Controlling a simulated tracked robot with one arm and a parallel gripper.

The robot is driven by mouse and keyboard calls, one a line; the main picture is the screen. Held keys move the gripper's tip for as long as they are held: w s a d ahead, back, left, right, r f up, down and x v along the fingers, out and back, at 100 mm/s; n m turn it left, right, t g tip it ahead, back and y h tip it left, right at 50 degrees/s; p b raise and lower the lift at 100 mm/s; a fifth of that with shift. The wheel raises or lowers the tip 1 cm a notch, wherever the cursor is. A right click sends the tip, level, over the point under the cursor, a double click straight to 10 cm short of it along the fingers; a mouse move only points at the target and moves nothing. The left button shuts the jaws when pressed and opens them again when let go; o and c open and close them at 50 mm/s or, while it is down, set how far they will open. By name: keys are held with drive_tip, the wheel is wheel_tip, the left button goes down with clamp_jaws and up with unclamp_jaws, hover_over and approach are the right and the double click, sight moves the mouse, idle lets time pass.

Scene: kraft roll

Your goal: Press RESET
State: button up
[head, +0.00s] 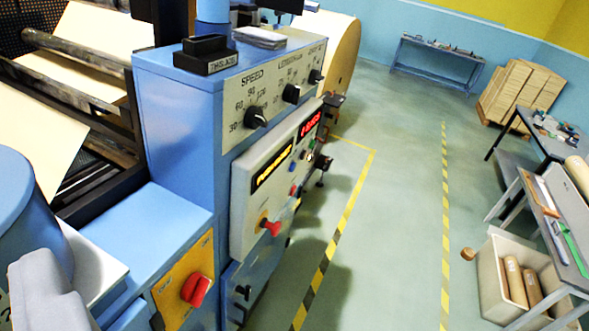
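A pale grey control panel (245,205) is mounted on the side of the blue machine cabinet (185,130). It carries an amber display (272,168), a red digital display (309,125) and several small coloured buttons (300,165) in a cluster at its right. The button labels are too small to read, so I cannot tell which is RESET. A red knob (270,227) on a yellow base sits low on the panel. My gripper does not show in the head view, and nothing is seen touching the panel.
A red rotary switch (196,290) on a yellow plate is at the lower left. SPEED dials (256,117) sit above the panel. Open floor (400,220) with striped lines lies right of the machine. A bin (497,285) and benches stand farther right.

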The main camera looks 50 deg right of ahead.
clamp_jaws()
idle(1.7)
